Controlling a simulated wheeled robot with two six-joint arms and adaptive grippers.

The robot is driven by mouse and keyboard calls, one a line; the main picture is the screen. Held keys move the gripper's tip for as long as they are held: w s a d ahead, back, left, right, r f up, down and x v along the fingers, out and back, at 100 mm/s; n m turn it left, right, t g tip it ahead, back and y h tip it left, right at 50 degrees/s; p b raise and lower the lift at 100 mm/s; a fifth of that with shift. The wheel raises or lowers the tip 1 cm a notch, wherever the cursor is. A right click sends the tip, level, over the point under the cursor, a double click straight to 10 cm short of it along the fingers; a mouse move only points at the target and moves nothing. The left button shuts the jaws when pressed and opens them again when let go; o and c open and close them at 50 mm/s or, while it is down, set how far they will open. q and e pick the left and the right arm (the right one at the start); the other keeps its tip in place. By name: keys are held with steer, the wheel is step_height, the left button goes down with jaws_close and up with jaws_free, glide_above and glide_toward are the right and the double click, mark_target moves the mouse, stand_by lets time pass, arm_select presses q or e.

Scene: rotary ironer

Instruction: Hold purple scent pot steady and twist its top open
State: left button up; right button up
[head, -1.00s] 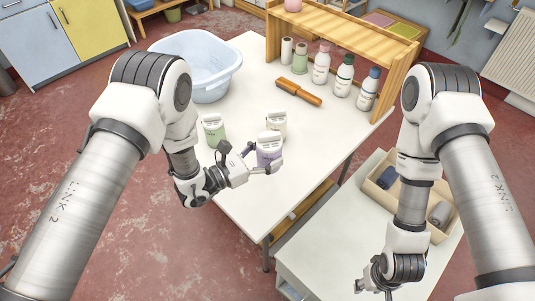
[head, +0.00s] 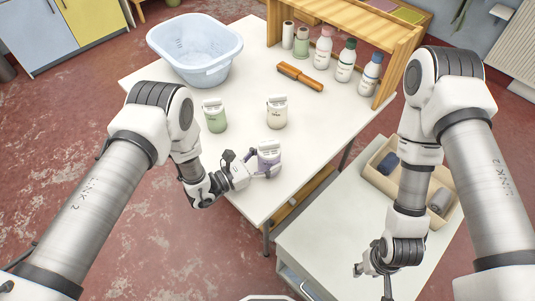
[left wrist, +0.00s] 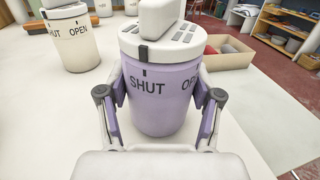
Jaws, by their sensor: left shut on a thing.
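The purple scent pot (head: 268,162) has a white lid with a raised grip bar. It is near the front edge of the white table, upright. My left gripper (head: 262,170) is shut on its body, one finger on each side in the left wrist view (left wrist: 160,105). There the pot (left wrist: 162,100) shows SHUT facing me and OPEN partly cut off by the right finger. A short black mark stands just above SHUT. Whether its base touches the table is unclear. My right gripper (head: 372,277) hangs at the lower right, away from the pot; its jaw opening is unclear.
A cream pot (head: 277,113) and a green pot (head: 215,117) stand farther back on the white table (head: 180,95). A blue basin (head: 195,50), an orange-brown brush (head: 300,77) and several bottles are behind. A side table (head: 335,235) with a bin (head: 448,215) is at the right.

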arm_select(q)
steer(key=shift+f, duration=0.35)
stand_by(0.3)
steer(key=o, duration=1)
steer(key=shift+r, duration=0.15)
steer(key=shift+r+p, duration=0.2)
steer(key=shift+p, duration=0.2)
steer(key=c, duration=1.1)
